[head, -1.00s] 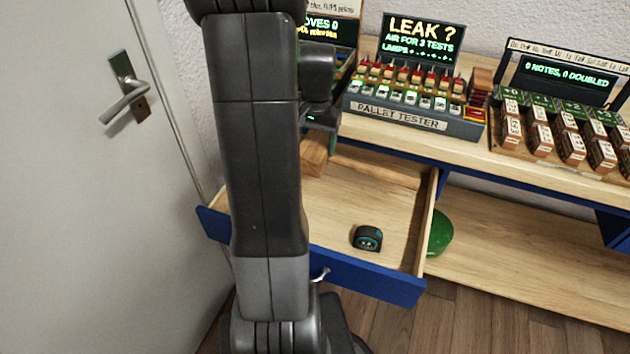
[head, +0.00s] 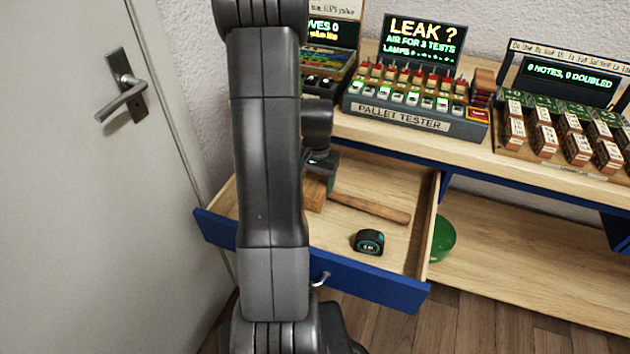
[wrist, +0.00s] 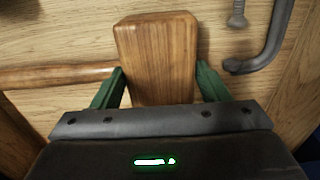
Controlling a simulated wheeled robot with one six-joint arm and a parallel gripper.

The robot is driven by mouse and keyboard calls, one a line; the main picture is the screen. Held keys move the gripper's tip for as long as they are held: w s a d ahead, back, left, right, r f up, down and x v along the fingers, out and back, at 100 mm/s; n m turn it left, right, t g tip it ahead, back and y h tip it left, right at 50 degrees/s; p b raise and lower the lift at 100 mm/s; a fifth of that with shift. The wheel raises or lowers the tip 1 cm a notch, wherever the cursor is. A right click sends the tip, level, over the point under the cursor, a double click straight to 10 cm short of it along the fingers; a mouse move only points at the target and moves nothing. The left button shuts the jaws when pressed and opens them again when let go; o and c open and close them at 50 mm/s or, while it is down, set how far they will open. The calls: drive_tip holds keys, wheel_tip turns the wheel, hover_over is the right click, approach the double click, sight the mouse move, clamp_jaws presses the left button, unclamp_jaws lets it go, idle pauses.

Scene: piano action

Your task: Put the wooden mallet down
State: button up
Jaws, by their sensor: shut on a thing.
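The wooden mallet shows in the head view, its handle (head: 370,208) pointing right inside the open drawer (head: 370,288), low over the drawer floor. Whether it touches the floor I cannot tell. My gripper (head: 322,182) is at the mallet's head, partly hidden behind my arm. In the wrist view, the green fingers of my gripper (wrist: 160,88) stand on both sides of the block-shaped mallet head (wrist: 157,50), shut on it. The handle (wrist: 55,75) runs off to the left.
A black and teal tape measure (head: 368,241) lies in the drawer in front of the handle. A bolt (wrist: 237,14) and a bent grey metal rod (wrist: 268,48) lie near the mallet head. The pallet tester (head: 415,115) stands on the bench above. Bare drawer floor surrounds the tape measure.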

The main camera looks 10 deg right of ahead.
drive_tip(key=shift+f, duration=0.15)
drive_tip(key=o, duration=1.3)
wheel_tip(320, 180, up, 12)
drive_tip(key=shift+s+d+r+p, duration=0.15)
drive_tip(key=shift+r+p, duration=0.05)
drive_tip(key=shift+p, duration=0.8)
